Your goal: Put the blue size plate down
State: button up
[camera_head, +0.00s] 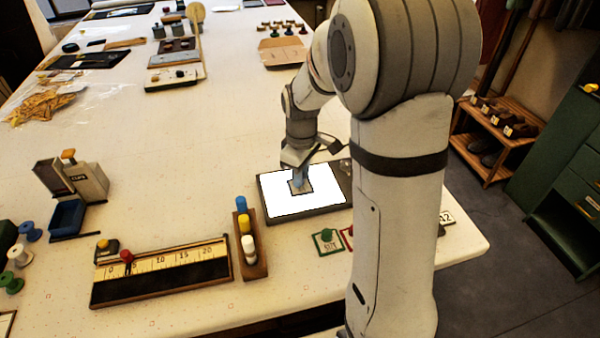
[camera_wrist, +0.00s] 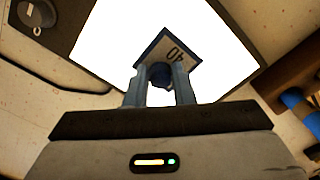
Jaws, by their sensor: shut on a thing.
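The blue size plate (camera_wrist: 170,56) is marked 40 and has a round dark blue knob (camera_wrist: 160,75). My gripper (camera_wrist: 160,88) is shut on that knob in the wrist view. In the head view the plate (camera_head: 301,187) shows under my gripper (camera_head: 299,176), over the bright white panel of a dark-framed light box (camera_head: 330,208). I cannot tell whether the plate touches the panel. The light box's frame also shows in the wrist view (camera_wrist: 75,70), with a dial (camera_wrist: 36,13) at its upper left.
A green-edged size plate (camera_head: 326,241) and a red-edged one, partly hidden by my arm, lie in front of the light box. A wooden rack with blue, yellow and white pieces (camera_head: 262,268) stands left of them, beside a ruler board (camera_head: 160,275).

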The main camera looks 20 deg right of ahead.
jog(key=o, duration=0.5)
jog(key=shift+f, duration=0.15)
jog(key=o, duration=0.4)
jog(key=shift+o, duration=0.2)
notch_tip(320, 180, up, 11)
jog(key=s+m+t, duration=0.3)
jog(key=s+m, duration=0.6)
jog(key=s, duration=1.1)
jog(key=shift+a+f, duration=0.3)
